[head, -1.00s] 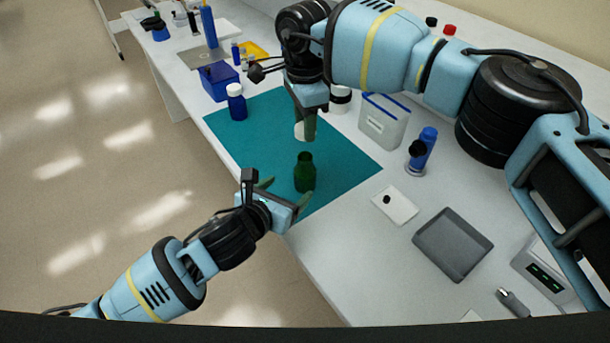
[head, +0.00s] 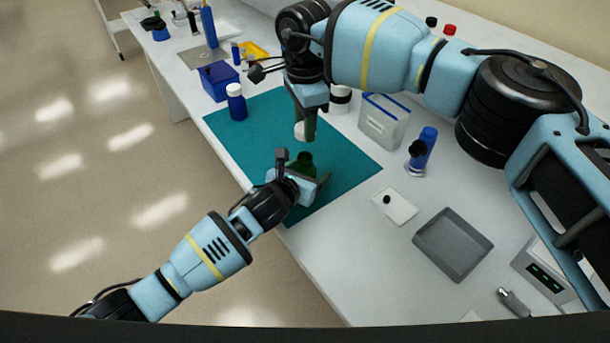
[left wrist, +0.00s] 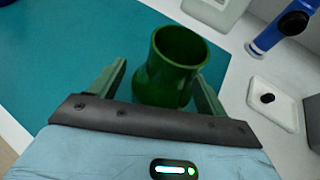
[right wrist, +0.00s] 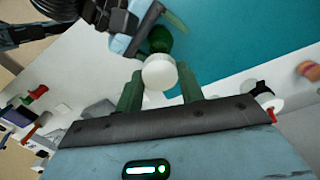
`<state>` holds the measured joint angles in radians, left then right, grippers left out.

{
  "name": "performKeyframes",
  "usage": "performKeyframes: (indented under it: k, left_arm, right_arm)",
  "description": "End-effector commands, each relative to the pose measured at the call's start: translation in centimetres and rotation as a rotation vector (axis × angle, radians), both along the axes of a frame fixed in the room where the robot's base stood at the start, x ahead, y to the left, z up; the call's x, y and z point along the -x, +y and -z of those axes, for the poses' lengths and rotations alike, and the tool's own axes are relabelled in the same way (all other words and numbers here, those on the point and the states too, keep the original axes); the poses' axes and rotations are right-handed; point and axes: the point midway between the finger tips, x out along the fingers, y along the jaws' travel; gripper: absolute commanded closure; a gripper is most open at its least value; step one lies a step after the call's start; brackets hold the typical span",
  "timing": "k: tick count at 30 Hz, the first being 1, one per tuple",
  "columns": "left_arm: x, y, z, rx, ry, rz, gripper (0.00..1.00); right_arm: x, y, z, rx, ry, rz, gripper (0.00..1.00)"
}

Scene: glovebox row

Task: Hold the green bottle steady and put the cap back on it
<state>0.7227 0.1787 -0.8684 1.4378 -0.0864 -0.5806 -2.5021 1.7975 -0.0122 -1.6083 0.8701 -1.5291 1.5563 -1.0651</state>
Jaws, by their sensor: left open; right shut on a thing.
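The green bottle (head: 304,163) stands uncapped on the teal mat (head: 245,150); its open mouth (left wrist: 181,46) faces up in the left wrist view. My left gripper (head: 306,182) is open, with its fingers on either side of the bottle; the bottle's lower part is hidden behind the gripper. My right gripper (head: 304,122) is shut on the white cap (head: 300,131), holding it above and a little behind the bottle. The cap (right wrist: 159,74) shows between the fingertips in the right wrist view, with part of the bottle (right wrist: 160,40) beyond it.
A blue bottle with a white cap (head: 236,102) stands on the mat's far left.

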Motion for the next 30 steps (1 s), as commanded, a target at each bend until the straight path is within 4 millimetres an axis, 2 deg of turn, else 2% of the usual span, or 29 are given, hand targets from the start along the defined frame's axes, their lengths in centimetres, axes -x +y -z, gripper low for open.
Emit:
performKeyframes:
  k: [14,27,30]
  left_arm:
    - [-0.60,-0.32,0.25,0.000,0.000,0.000,0.24]
    - [-0.57,-0.31,0.27,0.000,0.000,0.000,0.81]
    - [-0.56,-0.31,0.28,0.000,0.000,0.000,0.91]
  right_arm:
    - [0.00,0.01,-0.01,0.000,0.000,0.000,0.83]
    - [0.00,0.01,-0.01,0.000,0.000,0.000,0.83]
    - [0.00,0.01,-0.01,0.000,0.000,0.000,0.83]
